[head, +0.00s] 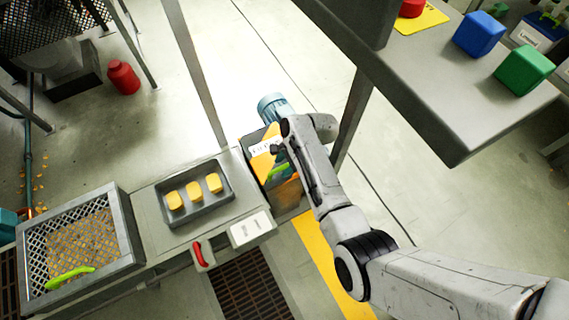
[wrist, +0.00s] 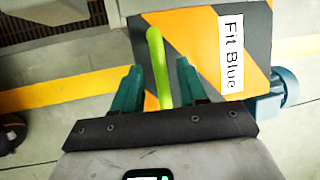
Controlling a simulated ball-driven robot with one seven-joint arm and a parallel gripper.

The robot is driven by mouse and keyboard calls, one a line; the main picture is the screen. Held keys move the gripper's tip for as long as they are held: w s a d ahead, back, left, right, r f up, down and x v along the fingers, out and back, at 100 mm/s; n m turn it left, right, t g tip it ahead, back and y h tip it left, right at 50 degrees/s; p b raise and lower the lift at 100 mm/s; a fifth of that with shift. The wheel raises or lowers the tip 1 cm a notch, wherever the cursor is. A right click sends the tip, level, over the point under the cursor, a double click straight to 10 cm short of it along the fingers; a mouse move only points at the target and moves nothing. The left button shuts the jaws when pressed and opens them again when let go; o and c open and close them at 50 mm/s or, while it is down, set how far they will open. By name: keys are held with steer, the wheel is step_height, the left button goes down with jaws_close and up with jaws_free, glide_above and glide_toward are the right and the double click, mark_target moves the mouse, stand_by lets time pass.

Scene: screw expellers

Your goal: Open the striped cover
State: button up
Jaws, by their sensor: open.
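The striped cover (head: 261,166) is an orange and dark grey panel below the blue motor, partly hidden by my arm in the head view. In the wrist view the striped cover (wrist: 195,50) fills the upper middle, with a white "Fit Blue" label (wrist: 231,54). Its green bar handle (wrist: 158,62) shows also in the head view (head: 278,171). My gripper (wrist: 158,75) is open, with one teal finger on each side of the handle. I cannot tell whether either finger touches it. The cover looks closed.
A blue motor (head: 272,106) sticks out beyond the cover. To the left are a tray (head: 167,219) with yellow blocks, a red lever (head: 199,254) and a mesh lid (head: 128,232) with its own green handle. A grey table (head: 450,125) with coloured blocks stands at upper right.

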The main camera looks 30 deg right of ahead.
steer(key=shift+c, duration=0.4)
jaws_close()
steer(key=shift+r, duration=0.1)
